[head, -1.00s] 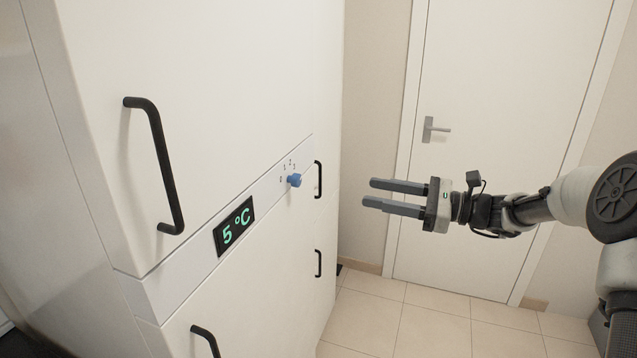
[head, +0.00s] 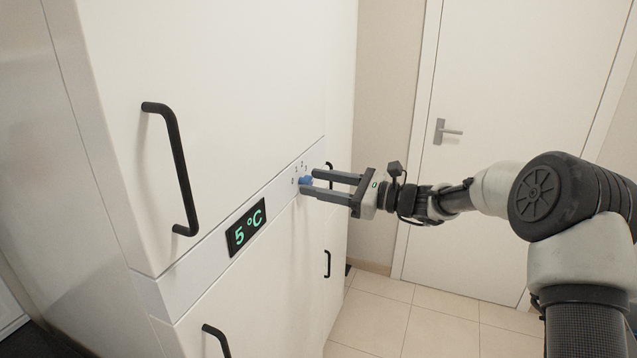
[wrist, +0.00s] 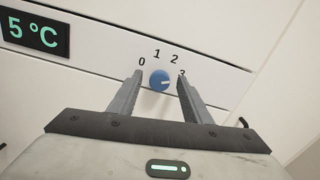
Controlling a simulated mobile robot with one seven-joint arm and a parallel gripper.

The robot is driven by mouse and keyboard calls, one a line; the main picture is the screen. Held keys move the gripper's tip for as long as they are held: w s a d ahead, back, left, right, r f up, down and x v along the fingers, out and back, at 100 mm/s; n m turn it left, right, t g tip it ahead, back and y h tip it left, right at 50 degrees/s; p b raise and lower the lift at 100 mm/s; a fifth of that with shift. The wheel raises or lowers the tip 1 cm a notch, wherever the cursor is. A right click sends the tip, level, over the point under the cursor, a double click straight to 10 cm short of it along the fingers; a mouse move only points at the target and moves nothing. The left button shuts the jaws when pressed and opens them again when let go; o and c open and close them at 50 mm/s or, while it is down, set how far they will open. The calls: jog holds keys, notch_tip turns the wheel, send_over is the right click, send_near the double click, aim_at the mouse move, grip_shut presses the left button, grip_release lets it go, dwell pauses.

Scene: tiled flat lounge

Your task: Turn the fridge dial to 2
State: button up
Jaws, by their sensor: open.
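The white fridge (head: 230,60) stands at the left in the head view. Its blue dial (wrist: 160,80) sits on the panel strip below the printed numbers 0, 1, 2 and 3; it also shows in the head view (head: 306,181). A pale mark on the dial points to the right, roughly toward the 3. My gripper (head: 309,182) is open, with one finger on each side of the dial. In the wrist view my gripper (wrist: 158,76) has visible gaps between fingers and dial. Contact is not visible.
The display (head: 246,228) left of the dial reads 5 °C; it also shows in the wrist view (wrist: 34,34). A black door handle (head: 172,168) sticks out at the left. A white room door (head: 510,120) stands behind my arm. The tiled floor (head: 380,320) is clear.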

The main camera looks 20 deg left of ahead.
jog(key=shift+a, duration=0.15)
jog(key=c, duration=1)
jog(key=shift+c, duration=0.2)
jog(key=shift+f+b, duration=0.1)
jog(key=shift+b, duration=0.25)
jog(key=shift+f+n+b, duration=0.15)
jog(key=shift+n+b, duration=0.45)
jog(key=shift+b, duration=0.15)
jog(key=n+b, duration=0.2)
jog(key=b, duration=0.1)
jog(key=shift+f, duration=0.1)
jog(key=n+b, duration=0.4)
jog(key=b, duration=0.1)
jog(key=shift+s, duration=0.1)
jog(key=shift+n+b, duration=0.4)
jog(key=shift+n, duration=0.1)
jog(key=shift+r+n, duration=0.25)
jog(key=shift+n, duration=0.05)
